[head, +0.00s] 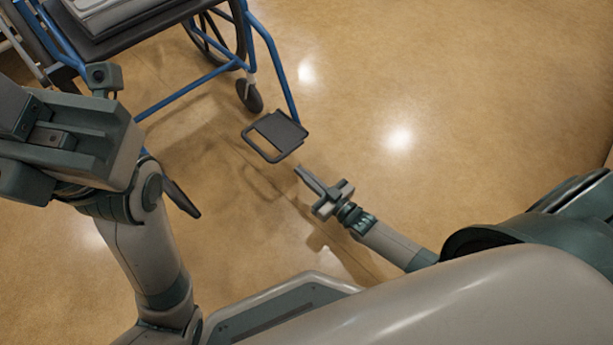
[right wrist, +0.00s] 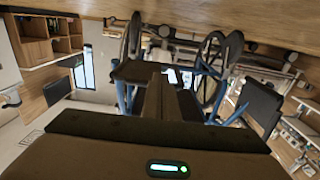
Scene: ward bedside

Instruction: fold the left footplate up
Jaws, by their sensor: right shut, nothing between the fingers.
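The wheelchair's left footplate (head: 290,129) is a dark plate with an open frame, on the right in the head view. It hangs from a blue tube and lies folded down, roughly flat above the floor. My right gripper (head: 302,172) is shut and empty, just below and right of the footplate's near edge in the picture. A small gap shows between them. In the right wrist view the shut fingers (right wrist: 154,98) point at the wheelchair, which appears upside down. The other footplate (head: 183,199) is dark and partly hidden behind my left arm.
The wheelchair's blue frame (head: 190,95) and front caster (head: 250,96) stand behind the footplate. The seat (head: 125,32) is at the upper left. The floor to the right is clear. My left arm covers the left side of the head view.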

